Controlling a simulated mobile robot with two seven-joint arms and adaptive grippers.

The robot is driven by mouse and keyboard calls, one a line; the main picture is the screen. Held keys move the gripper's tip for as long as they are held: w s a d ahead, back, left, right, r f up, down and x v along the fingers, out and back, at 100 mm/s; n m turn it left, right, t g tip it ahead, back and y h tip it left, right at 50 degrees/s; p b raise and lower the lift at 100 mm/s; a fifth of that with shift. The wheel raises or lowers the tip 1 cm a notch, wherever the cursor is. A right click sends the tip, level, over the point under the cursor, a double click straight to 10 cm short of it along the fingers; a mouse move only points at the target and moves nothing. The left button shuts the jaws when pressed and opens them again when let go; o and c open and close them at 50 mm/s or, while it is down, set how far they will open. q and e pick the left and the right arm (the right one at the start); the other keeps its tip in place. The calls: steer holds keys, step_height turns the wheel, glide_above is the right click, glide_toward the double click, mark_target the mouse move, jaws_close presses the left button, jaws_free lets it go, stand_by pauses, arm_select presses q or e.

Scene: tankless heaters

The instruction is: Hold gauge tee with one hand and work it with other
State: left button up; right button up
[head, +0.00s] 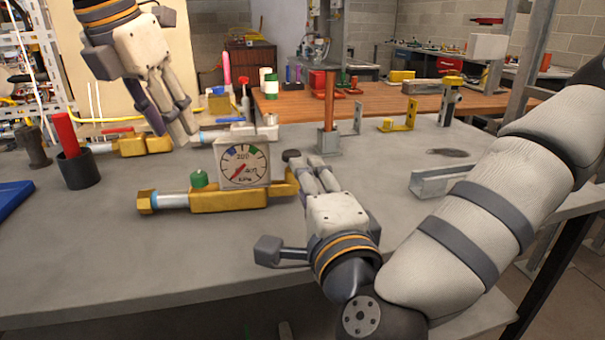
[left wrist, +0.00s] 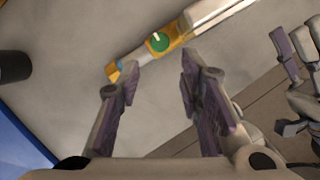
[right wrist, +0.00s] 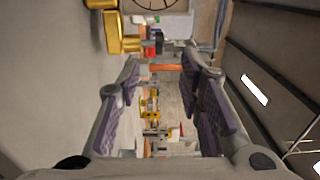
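The gauge tee (head: 235,200) lies on the grey bench. It has a brass body, a silver pipe section at its left end, a green knob (head: 198,179) and an upright square dial (head: 243,165). The green knob also shows in the left wrist view (left wrist: 159,42). My left gripper (head: 177,138) is open and empty, raised above and behind the tee's left part. My right gripper (head: 306,163) is open beside the tee's right end. In the right wrist view, brass (right wrist: 122,40) lies outside the left finger, and nothing shows held between the fingers (right wrist: 160,62).
Another brass fitting (head: 145,146) lies behind the tee. A black cup (head: 78,168) with a red handle stands left, near a blue tray edge (head: 10,196). A steel block with a copper rod (head: 329,105) stands behind my right gripper. The bench front is clear.

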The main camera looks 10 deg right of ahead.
mark_target(293, 153)
steer(key=w, duration=1)
steer(key=shift+a, duration=0.1)
jaws_close()
